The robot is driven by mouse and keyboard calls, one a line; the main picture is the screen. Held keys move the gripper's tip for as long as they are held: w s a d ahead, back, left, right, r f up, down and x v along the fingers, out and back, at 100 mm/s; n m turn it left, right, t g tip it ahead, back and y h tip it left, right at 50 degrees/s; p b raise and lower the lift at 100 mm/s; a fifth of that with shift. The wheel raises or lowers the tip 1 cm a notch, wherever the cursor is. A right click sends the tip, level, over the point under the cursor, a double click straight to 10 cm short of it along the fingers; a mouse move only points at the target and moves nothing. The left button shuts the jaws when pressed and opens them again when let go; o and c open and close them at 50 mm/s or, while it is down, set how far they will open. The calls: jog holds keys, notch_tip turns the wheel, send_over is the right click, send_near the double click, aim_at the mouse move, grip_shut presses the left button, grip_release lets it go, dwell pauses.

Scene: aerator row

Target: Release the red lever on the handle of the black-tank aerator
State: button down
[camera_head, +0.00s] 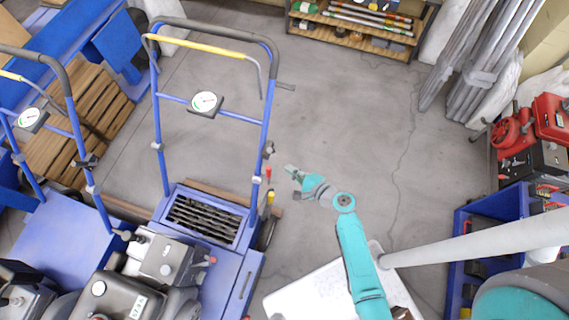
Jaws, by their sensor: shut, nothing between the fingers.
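A blue aerator stands at centre left, with a dark-gripped upright handle (215,27) and a yellow lever bar (200,46) across it. Its engine carries a dark grey tank (118,297) at the bottom. A second blue aerator, partly cut off at the left, has its own handle (62,76) and yellow lever (22,84). A small red tip (268,171) shows beside the middle aerator's right side. My gripper (290,169) is shut and empty, just right of that machine's handle post and apart from the yellow bar.
Round gauges (206,103) sit on the handle crossbars. A shelf (350,28) stands at the back, grey pipes (480,60) and red equipment (515,130) at the right. The middle floor (350,120) is clear.

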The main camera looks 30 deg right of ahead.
jog(key=v, duration=0.2)
jog(key=f+v, duration=0.1)
jog(key=v, duration=0.2)
jog(key=shift+s+a, duration=0.1)
jog(key=shift+s, duration=0.1)
dwell(0.4)
jog(key=s+a+r+n+g+h, duration=0.15)
jog(key=s+n, duration=0.25)
jog(key=s, duration=0.5)
jog(key=s+a+r+n+g+h, duration=0.1)
jog(key=s+r+n+h, duration=0.3)
jog(key=s, duration=0.5)
jog(key=s+r+n+t, duration=0.1)
jog(key=s+r+n, duration=0.1)
jog(key=r+n, duration=0.2)
jog(key=s+r+n+t, duration=0.1)
jog(key=s+r+n, duration=0.2)
jog(key=r, duration=0.7)
jog(key=s+r+n+t, duration=0.2)
jog(key=r+n, duration=0.3)
jog(key=r, duration=0.3)
jog(key=shift+s+a+n, duration=0.15)
jog(key=shift+s+n, duration=0.15)
jog(key=shift+s, duration=0.45)
